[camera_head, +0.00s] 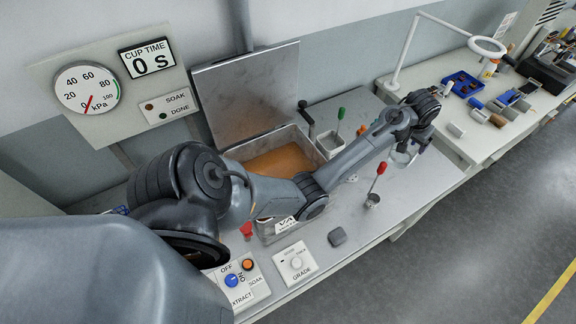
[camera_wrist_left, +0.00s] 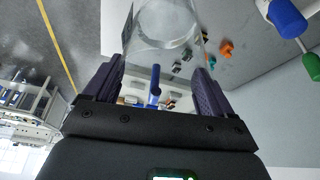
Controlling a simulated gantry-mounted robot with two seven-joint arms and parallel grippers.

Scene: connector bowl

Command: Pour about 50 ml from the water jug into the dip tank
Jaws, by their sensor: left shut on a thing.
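My left gripper (camera_head: 410,145) is at the far end of my left arm, over the right part of the steel bench. In the left wrist view its two dark fingers (camera_wrist_left: 155,78) are shut on a clear glass vessel (camera_wrist_left: 168,22), which looks like the water jug. The jug (camera_head: 402,157) shows small and faint in the head view; its water level cannot be made out. A steel tank (camera_head: 256,148) with its lid raised holds amber-brown contents and looks like the dip tank. It stands left of the gripper, partly behind my arm. My right gripper is not in view.
A small square steel container (camera_head: 329,144) with a green-handled tool stands beside the tank. A red-handled tool stands in a small cup (camera_head: 372,200). A control box (camera_head: 296,262) and a grey block (camera_head: 337,237) lie at the front. A white bench (camera_head: 450,75) with parts lies right.

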